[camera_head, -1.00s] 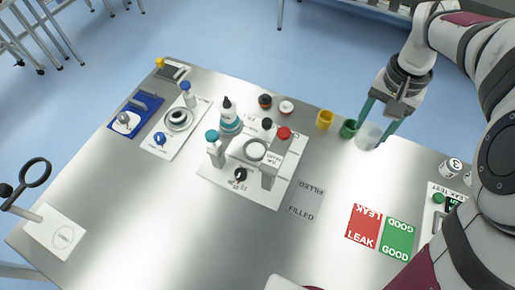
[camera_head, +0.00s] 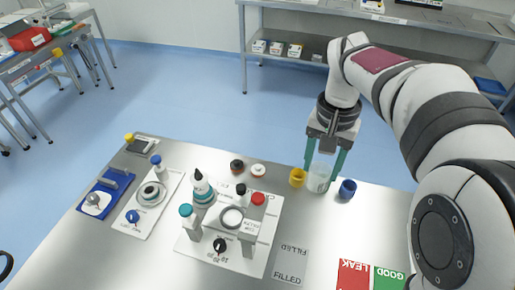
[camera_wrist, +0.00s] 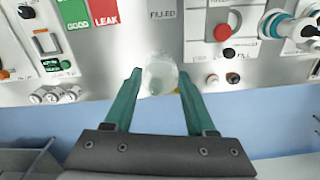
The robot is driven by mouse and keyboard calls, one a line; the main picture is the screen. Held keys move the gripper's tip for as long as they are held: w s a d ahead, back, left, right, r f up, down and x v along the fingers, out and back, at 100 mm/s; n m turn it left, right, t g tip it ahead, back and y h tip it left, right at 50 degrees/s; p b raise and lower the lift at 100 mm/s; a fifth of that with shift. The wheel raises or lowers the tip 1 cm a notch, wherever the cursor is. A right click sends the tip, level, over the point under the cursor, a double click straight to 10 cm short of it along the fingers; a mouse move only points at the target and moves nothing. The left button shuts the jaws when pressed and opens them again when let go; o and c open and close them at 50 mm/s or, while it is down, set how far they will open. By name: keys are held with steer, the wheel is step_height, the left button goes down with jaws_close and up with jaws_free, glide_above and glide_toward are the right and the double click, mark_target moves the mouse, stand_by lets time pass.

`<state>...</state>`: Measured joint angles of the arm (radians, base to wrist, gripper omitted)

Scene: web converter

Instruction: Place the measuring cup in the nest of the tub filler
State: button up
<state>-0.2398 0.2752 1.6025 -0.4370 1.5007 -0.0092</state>
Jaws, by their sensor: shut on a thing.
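The measuring cup (camera_head: 318,182) is a clear, whitish cup between the green fingers of my gripper (camera_head: 321,175), at the back edge of the table. My gripper is shut on it, and it also shows in the wrist view (camera_wrist: 158,73) between the fingertips (camera_wrist: 159,78). I cannot tell whether its base touches the table. The tub filler (camera_head: 258,262) is a white plate with a raised frame, a red cap and a black knob, to the front left of my gripper. Its round nest (camera_head: 231,218) looks empty. In the wrist view the tub filler (camera_wrist: 245,52) is at upper right.
A yellow cup (camera_head: 297,177) stands close left of the measuring cup, and a blue cup (camera_head: 347,189) close right. A teal-banded bottle (camera_head: 201,188) stands at the filler's back left. The FILLED mat (camera_head: 290,265) and red LEAK mat (camera_head: 353,275) lie flat in front.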

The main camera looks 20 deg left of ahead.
steer(key=s+a+f+m, duration=0.1)
steer(key=a+f+m, duration=0.35)
steer(key=a, duration=1.15)
steer(key=shift+n, duration=0.75)
steer(key=a+f, duration=0.1)
steer(key=f, duration=0.4)
steer(key=s+a+f, duration=0.1)
steer(key=f, duration=0.4)
steer(key=a+f, duration=0.1)
steer(key=f, duration=0.4)
steer(key=shift+s+a+f, duration=0.15)
steer(key=shift+s+a, duration=0.15)
steer(key=shift+a, duration=0.1)
steer(key=shift+f, duration=0.4)
steer(key=shift+f, duration=0.15)
steer(key=o, duration=0.9)
steer(key=shift+o, duration=0.2)
